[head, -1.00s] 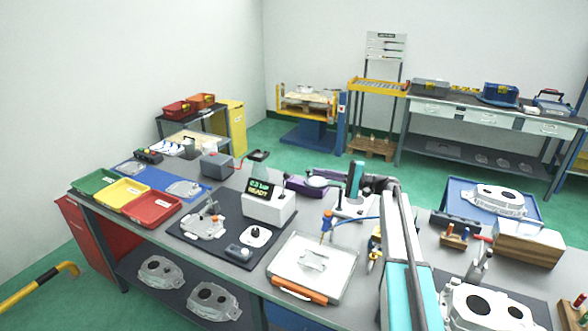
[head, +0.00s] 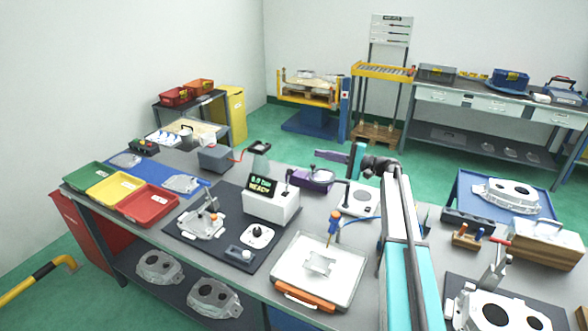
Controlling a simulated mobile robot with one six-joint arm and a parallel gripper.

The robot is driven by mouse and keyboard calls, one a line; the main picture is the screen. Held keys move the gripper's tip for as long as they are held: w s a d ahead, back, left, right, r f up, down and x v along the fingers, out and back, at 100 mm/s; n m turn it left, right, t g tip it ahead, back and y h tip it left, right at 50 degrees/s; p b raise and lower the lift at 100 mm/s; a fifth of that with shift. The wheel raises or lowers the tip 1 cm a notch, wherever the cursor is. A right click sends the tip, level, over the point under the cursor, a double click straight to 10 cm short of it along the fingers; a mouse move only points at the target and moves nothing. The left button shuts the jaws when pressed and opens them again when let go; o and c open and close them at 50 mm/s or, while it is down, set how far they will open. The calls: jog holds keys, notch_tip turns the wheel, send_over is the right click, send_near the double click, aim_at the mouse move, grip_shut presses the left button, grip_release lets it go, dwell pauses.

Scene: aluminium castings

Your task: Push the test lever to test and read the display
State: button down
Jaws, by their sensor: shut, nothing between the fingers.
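The display (head: 262,186) is a dark screen on a white box at the middle of the bench. Its green and yellow text seems to read "0.0 bar READY", though the digits are small. In front of it on a black mat stand a white unit with a round black dial (head: 258,236) and a small grey box with a knob (head: 240,253). I cannot tell for sure which part is the test lever. My gripper (head: 318,154) is shut and empty, pointing left above the bench, behind and right of the display box and apart from it.
A casting in a clamp fixture (head: 202,222) stands left of the display box. A white tray with an orange handle (head: 335,285) lies to its right. Green, yellow and red bins (head: 150,205) line the left edge.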

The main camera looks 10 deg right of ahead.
jog(key=b, duration=1)
send_near(288, 181)
jog(key=w+d+r, duration=0.2)
jog(key=w+d, duration=0.1)
jog(key=d, duration=0.1)
jog(key=shift+r, duration=0.25)
jog(key=shift+a, duration=0.1)
jog(key=p+x, duration=0.4)
jog(key=x, duration=0.5)
jog(key=shift+w+a, duration=0.2)
jog(key=shift+a, duration=0.15)
